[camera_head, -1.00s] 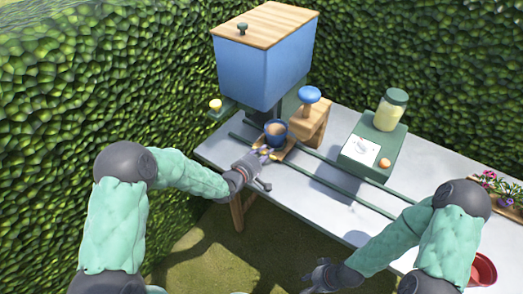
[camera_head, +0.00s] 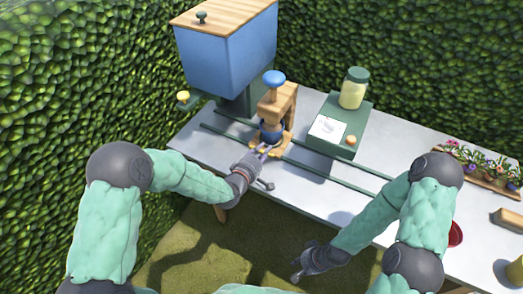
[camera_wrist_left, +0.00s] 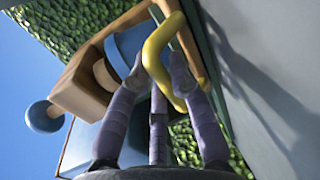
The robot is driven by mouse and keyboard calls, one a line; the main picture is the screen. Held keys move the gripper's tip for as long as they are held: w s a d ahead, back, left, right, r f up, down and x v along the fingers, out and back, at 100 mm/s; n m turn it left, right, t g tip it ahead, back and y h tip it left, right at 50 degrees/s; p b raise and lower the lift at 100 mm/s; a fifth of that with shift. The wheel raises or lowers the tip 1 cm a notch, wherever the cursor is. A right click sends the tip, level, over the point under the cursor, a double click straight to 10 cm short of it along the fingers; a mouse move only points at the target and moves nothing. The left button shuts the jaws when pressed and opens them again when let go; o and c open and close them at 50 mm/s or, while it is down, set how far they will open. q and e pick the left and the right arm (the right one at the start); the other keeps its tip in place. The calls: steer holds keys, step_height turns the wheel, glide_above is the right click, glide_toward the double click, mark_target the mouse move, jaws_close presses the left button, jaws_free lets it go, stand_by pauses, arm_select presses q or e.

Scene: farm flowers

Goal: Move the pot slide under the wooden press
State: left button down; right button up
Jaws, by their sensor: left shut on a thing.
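The pot slide (camera_head: 286,147) is a small wooden board on the green rails, carrying a dark blue pot (camera_head: 268,136). The pot stands below the wooden press (camera_head: 291,97), a wooden frame with a round blue knob (camera_head: 273,78). My left gripper (camera_head: 265,150) is shut on the slide's yellow handle, which shows as a curved bar (camera_wrist_left: 158,40) between the fingers in the left wrist view. The press frame (camera_wrist_left: 78,90) and its blue knob (camera_wrist_left: 45,116) also show there. My right gripper (camera_head: 298,270) looks open and empty, low in front of the table.
A blue hopper with a wooden lid (camera_head: 228,45) stands at the back left. The green rails (camera_head: 345,182) run along the grey table (camera_head: 335,205). A green box (camera_head: 333,137) with a jar (camera_head: 354,88) stands right of the press. Flowers (camera_head: 480,162) are at the far right.

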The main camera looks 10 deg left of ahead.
arm_select(q)
steer(key=shift+f, duration=0.1)
steer(key=c, duration=1.1)
jaws_free()
steer(key=v, duration=1.2)
